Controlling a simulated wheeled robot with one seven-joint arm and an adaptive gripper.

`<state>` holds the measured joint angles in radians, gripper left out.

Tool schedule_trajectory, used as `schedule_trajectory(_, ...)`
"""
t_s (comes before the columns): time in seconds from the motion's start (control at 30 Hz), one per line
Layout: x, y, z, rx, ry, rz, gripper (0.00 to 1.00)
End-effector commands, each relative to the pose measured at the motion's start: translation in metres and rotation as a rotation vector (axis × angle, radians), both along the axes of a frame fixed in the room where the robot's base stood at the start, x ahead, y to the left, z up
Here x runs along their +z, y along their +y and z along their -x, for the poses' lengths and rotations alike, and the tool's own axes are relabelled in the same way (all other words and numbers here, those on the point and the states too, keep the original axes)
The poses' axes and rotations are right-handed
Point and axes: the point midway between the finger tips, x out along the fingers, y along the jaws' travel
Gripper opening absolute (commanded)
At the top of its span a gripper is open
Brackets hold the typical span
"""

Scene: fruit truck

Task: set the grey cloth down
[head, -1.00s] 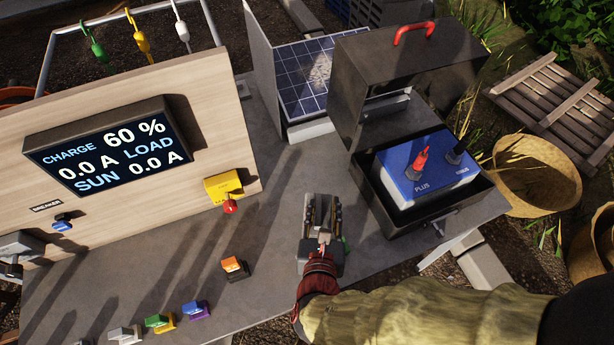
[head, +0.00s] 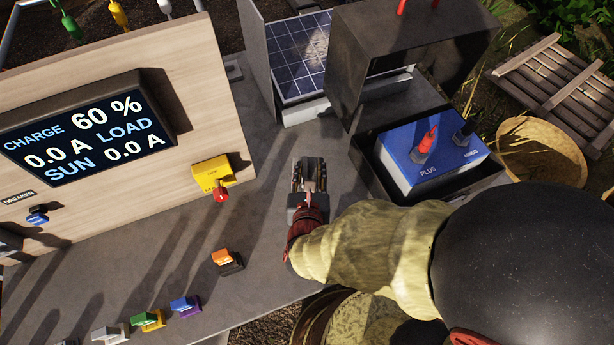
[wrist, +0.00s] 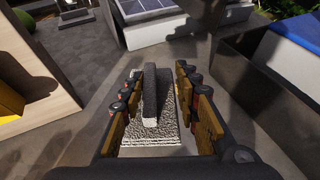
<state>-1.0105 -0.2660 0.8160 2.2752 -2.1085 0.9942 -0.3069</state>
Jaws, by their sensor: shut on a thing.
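The grey cloth (wrist: 150,95) is a speckled flat pad with a darker upright ridge, between my fingers in the wrist view. My gripper (head: 309,167) is shut on it, and it also shows in the wrist view (wrist: 155,75). In the head view my gripper is over the grey tabletop (head: 270,215), between the yellow switch box and the battery box. The cloth is hard to make out there. I cannot tell whether its underside touches the tabletop.
The open black box with a blue battery (head: 415,165) stands close on the right. A solar panel (head: 300,45) is behind. A yellow box with a red knob (head: 212,172) and an orange block (head: 222,256) are left. Bare tabletop lies between.

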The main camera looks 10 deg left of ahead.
Motion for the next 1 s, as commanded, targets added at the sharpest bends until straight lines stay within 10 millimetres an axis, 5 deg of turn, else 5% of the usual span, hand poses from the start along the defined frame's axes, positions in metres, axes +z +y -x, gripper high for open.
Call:
schedule_trajectory(0.6,-0.063,0.012,-0.027,0.001,-0.001,-0.001,0.06)
schedule_trajectory(1.0,-0.067,0.012,-0.027,0.000,-0.002,-0.002,0.06)
